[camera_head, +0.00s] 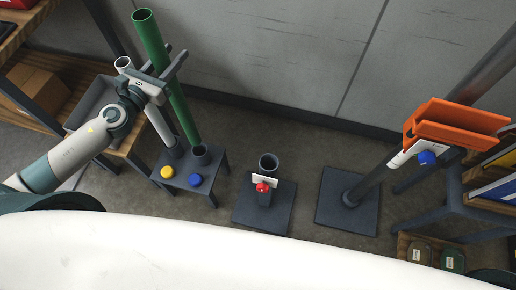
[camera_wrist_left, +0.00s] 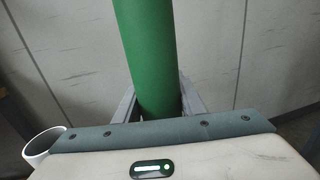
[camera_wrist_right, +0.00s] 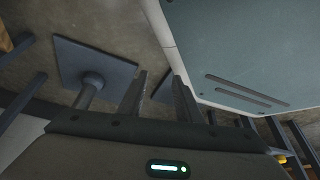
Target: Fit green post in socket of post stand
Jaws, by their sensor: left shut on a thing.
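The green post (camera_head: 162,62) is a long tube standing slightly tilted at the left of the head view. My left gripper (camera_head: 164,72) is shut on its upper part; the left wrist view shows the green post (camera_wrist_left: 148,55) between the fingers. Its lower end is at the right socket (camera_head: 200,154) of a small dark rack; I cannot tell if it is inside. My right gripper (camera_wrist_right: 160,80) is open and empty in the right wrist view.
A white post (camera_head: 157,122) stands in the rack's left socket, beside the green one. The rack has a yellow knob (camera_head: 167,172) and a blue knob (camera_head: 195,180). A second stand (camera_head: 335,217) bears a grey pole with orange panels (camera_head: 455,124). A wall lies behind.

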